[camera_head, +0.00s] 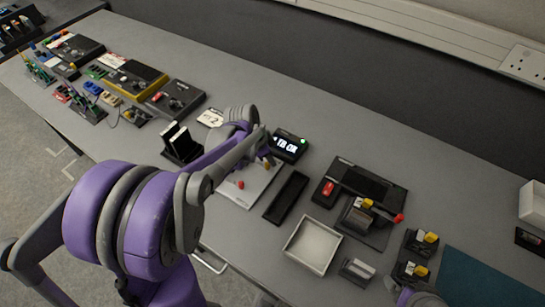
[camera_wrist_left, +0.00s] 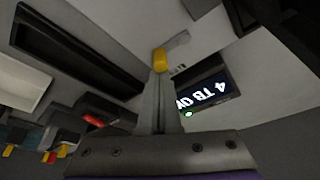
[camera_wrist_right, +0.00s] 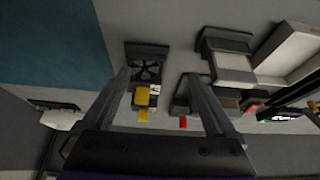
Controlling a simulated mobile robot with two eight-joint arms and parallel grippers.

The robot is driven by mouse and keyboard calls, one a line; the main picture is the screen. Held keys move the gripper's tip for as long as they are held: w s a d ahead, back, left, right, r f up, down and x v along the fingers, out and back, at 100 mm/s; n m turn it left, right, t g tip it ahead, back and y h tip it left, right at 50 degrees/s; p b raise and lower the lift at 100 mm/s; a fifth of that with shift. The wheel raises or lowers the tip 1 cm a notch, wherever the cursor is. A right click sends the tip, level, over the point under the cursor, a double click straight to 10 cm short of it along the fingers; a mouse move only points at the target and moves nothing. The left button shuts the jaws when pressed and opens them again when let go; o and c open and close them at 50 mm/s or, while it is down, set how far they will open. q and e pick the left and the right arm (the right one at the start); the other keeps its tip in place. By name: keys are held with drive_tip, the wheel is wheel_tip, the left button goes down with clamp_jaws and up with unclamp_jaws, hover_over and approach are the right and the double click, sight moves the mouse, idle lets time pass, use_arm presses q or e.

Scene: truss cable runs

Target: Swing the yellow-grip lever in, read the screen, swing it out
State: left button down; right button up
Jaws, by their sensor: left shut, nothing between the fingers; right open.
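The yellow-grip lever shows its grip (camera_wrist_left: 160,60) right at the tips of my left gripper (camera_wrist_left: 158,78) in the left wrist view. In the head view the grip (camera_head: 269,163) is a small patch beside the fingers, its lever mostly hidden. My left gripper (camera_head: 264,152) is shut with nothing between its fingers, whether touching the grip I cannot tell. My right gripper (camera_wrist_right: 160,85) is open and empty.
A pale plate with a red knob (camera_head: 240,184) lies under my left arm. A black bar (camera_head: 286,196), a white tray (camera_head: 313,244) and a dark device with a red-tipped lever (camera_head: 399,217) stand to the right. Yellow-topped black blocks (camera_head: 430,238) sit near my right gripper.

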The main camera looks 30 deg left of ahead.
use_arm(q)
drive_tip(key=m, duration=0.1)
drive_tip(key=s+m, duration=0.1)
drive_tip(key=m+g+h, duration=0.1)
drive_tip(key=m, duration=0.1)
drive_tip(key=shift+s, duration=0.25)
use_arm(e)
drive_tip(key=shift+s+f, duration=0.1)
drive_tip(key=shift+f, duration=0.2)
use_arm(q)
drive_tip(key=shift+s+d, duration=0.4)
drive_tip(key=shift+d, duration=0.25)
drive_tip(key=shift+r, duration=0.1)
use_arm(e)
drive_tip(key=shift+r, duration=0.1)
